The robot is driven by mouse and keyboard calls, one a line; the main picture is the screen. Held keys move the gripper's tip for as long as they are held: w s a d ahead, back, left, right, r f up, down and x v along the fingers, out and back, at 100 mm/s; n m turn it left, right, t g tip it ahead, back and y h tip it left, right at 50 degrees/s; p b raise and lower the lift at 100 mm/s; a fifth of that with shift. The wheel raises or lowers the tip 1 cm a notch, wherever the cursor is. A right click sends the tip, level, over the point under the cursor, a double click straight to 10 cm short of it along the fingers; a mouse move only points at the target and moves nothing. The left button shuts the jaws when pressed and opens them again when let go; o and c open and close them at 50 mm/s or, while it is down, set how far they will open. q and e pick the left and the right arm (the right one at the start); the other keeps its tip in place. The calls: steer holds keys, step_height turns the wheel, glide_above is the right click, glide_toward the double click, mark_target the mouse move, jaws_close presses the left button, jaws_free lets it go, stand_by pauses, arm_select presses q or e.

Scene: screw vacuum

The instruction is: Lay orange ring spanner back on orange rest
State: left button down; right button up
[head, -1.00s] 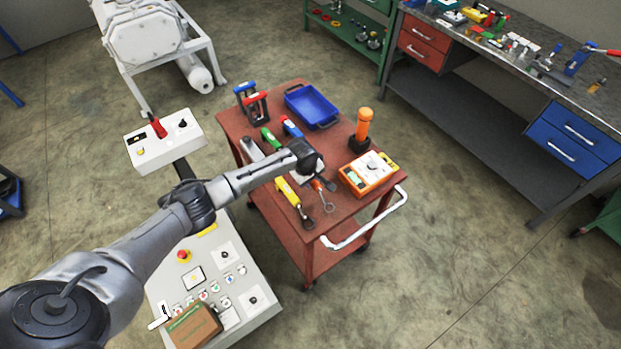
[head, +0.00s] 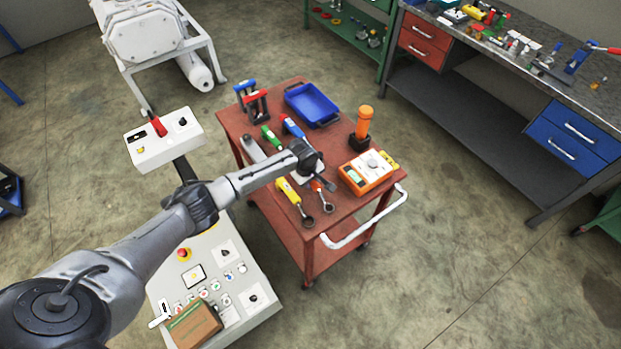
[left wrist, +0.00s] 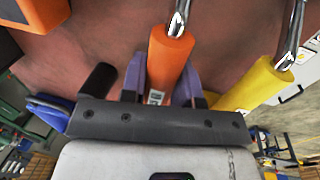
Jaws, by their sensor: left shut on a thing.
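The orange ring spanner (head: 317,186) is at the front of the red cart, its ring end pointing toward the cart's near edge. My left gripper (head: 324,184) is over its handle. In the left wrist view the orange handle (left wrist: 170,58) lies between the two fingers of the left gripper (left wrist: 163,82), which are shut on it. A yellow ring spanner (head: 288,191) lies just left of it; it also shows in the left wrist view (left wrist: 258,87). I cannot make out the orange rest, nor tell whether the spanner touches the cart top. My right gripper is not in view.
The red cart (head: 345,205) also carries an orange meter (head: 367,173), an orange torch-like tool (head: 363,124), a blue tray (head: 312,105) and green- and blue-handled tools. A white handle rail (head: 365,220) edges the cart. A control panel (head: 215,262) stands nearer, at left.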

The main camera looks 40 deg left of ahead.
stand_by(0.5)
arm_select(q)
steer(key=shift+f+p, duration=0.2)
steer(key=shift+p, duration=0.1)
steer(key=c, duration=0.8)
jaws_free()
steer(key=o, duration=0.8)
steer(key=shift+r, duration=0.1)
steer(key=shift+r+p, duration=0.3)
steer(key=shift+p, duration=0.2)
steer(key=shift+r+p, duration=0.55)
steer(key=shift+p, duration=0.15)
